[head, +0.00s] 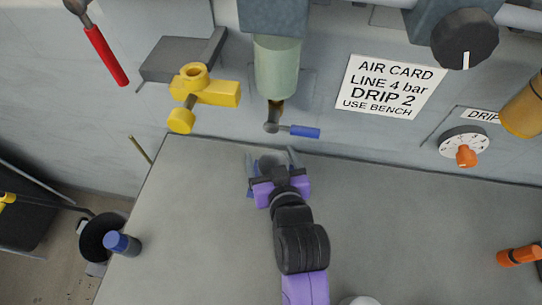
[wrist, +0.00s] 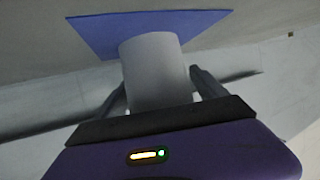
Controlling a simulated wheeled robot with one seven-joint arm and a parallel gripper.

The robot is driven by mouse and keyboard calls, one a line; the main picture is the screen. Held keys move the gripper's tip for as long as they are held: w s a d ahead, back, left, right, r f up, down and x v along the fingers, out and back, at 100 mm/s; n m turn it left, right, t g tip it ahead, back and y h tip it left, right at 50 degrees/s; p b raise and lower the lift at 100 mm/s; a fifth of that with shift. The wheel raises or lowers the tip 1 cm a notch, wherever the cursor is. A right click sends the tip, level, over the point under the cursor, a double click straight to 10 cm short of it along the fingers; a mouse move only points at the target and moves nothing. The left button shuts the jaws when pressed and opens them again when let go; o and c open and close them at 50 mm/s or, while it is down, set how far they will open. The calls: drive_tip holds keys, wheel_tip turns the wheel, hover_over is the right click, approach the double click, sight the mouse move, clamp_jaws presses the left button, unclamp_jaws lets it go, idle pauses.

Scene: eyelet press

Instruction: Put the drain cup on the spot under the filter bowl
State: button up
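The filter bowl (head: 277,68) is a pale green cylinder hanging on the wall unit. A small drain valve with a blue handle (head: 304,132) sits below it. My gripper (head: 272,160) is on the bench top below the valve in the head view. In the wrist view the drain cup (wrist: 157,75), a plain pale grey cylinder, is between the two fingers, which appear to touch its sides. The blue square spot (wrist: 100,37) lies behind the cup, which overlaps it in the picture. I cannot tell whether the cup touches the spot. In the head view my gripper mostly hides both.
A yellow valve (head: 212,92) and a red-handled lever (head: 108,56) are left of the bowl. A label card (head: 392,86), a black knob (head: 465,38) and a dial with an orange knob (head: 465,142) are to the right. The bench top (head: 400,225) is mostly clear.

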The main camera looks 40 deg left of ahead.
drive_tip(key=shift+r, duration=0.25)
drive_tip(key=shift+s+d, duration=0.2)
drive_tip(key=shift+d, duration=0.1)
drive_tip(key=b+v, duration=0.1)
drive_tip(key=v, duration=1)
drive_tip(key=shift+s+d+r, duration=0.1)
drive_tip(key=shift+r, duration=0.05)
